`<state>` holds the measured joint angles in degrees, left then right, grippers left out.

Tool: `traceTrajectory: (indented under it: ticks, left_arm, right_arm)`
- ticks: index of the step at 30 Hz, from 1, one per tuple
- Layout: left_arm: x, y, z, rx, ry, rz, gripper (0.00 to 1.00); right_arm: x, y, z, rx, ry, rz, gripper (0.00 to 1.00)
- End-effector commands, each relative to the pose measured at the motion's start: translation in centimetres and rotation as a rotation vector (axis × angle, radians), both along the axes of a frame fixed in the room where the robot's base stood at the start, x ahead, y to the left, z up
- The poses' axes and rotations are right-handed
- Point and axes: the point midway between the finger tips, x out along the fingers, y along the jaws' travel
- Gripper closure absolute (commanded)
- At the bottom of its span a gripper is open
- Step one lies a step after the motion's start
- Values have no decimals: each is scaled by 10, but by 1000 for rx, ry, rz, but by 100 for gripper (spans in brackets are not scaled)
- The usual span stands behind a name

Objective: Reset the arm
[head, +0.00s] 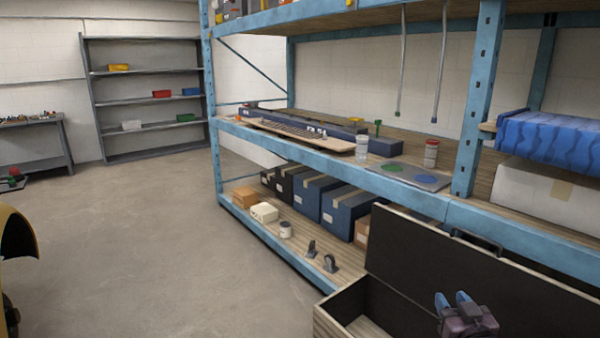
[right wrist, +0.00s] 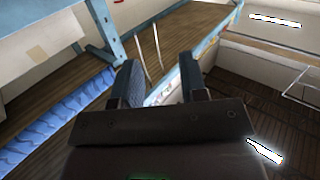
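My right gripper (head: 454,301) shows at the bottom right of the head view, in front of the dark open lid of a wooden box. In the right wrist view the two fingers of this gripper (right wrist: 162,85) stand apart with nothing between them. It is open and empty, with no object touching the fingertips. My left gripper does not show in either view.
The wooden box (head: 329,316) with its raised dark lid (head: 425,270) stands close by my right gripper. Behind it is a blue-framed shelf (head: 400,184) with boxes, jars and a blue wrapped bundle (head: 550,148). The floor (head: 140,255) at left is largely clear.

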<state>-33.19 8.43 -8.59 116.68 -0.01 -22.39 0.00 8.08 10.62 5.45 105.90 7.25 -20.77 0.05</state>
Motion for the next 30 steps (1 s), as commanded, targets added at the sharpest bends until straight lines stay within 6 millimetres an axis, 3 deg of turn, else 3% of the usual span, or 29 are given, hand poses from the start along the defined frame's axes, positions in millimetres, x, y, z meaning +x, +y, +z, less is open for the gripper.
traceTrajectory:
  ticks: [3, 12, 19, 24, 30]
  left_arm:
    - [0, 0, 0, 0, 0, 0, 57]
    - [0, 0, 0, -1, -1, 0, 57]
    - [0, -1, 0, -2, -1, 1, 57]
    - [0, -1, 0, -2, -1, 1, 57]
    - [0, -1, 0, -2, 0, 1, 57]
  right_arm:
    - [-46, 18, -40, -51, 87, 18, 61]
    - [-163, 54, -119, -80, 280, 66, 61]
    - [-255, 61, -181, -42, 464, 60, 61]
    - [-295, 53, -202, -34, 542, 36, 61]
    - [-306, 51, -207, -33, 563, 29, 61]
